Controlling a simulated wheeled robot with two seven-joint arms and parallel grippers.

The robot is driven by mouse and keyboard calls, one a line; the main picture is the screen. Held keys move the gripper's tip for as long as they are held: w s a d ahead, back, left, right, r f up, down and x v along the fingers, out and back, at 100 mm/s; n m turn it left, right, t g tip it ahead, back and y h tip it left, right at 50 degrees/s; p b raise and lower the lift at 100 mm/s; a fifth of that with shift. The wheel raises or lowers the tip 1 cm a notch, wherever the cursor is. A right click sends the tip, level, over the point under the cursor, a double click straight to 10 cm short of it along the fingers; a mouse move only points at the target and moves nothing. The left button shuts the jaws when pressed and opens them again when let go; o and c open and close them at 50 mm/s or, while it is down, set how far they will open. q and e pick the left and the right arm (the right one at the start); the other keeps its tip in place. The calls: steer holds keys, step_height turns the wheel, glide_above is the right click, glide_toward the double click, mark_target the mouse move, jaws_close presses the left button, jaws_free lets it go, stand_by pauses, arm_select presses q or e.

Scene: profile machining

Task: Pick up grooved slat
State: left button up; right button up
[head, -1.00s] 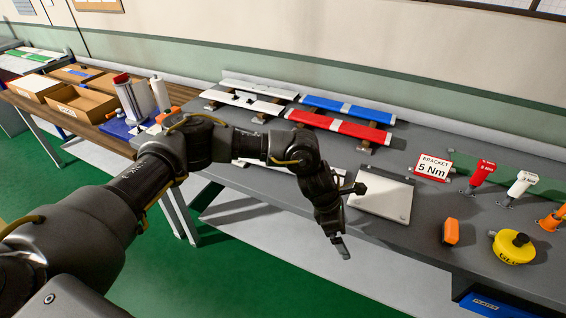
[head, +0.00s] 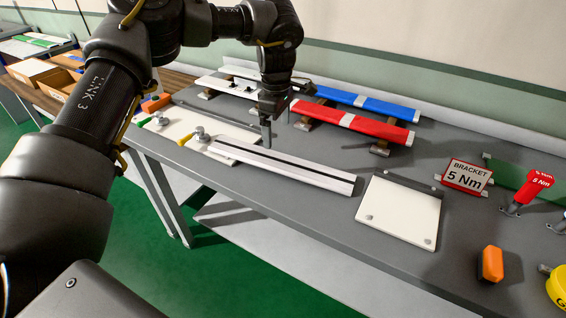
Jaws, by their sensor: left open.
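The grooved slat (head: 285,166) is a long silver bar with a dark groove along its length. It lies near the table's front edge, its left end beside a small metal clamp (head: 200,134). My left gripper (head: 268,130) points down just behind the slat's left half, in front of the white and red slats. It is open, and I see nothing in it. The gap between its fingers is hard to make out at this angle, and I cannot tell how high it is above the table. My right gripper is not in view.
A white fixture plate (head: 180,122) is left of the slat; a white tray (head: 400,208) is at its right. Red (head: 355,123) and blue (head: 370,103) slats lie on supports behind. A bracket sign (head: 466,176) and an orange block (head: 491,264) are farther right.

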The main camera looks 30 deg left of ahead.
mark_target(277, 160)
arm_select(q)
steer(key=f, duration=0.3)
steer(key=shift+s+d, duration=0.1)
steer(key=shift+s, duration=0.25)
steer(key=shift+w+f+p, duration=0.25)
steer(key=shift+f+p, duration=0.05)
steer(key=shift+f, duration=0.95)
steer(key=shift+s+f, duration=0.1)
steer(key=shift+s, duration=0.05)
step_height(277, 160, down, 5)
steer(key=shift+p, duration=0.9)
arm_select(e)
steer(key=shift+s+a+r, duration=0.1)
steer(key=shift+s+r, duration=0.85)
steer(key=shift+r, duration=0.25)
arm_select(q)
steer(key=shift+c, duration=0.5)
steer(key=c, duration=1.2)
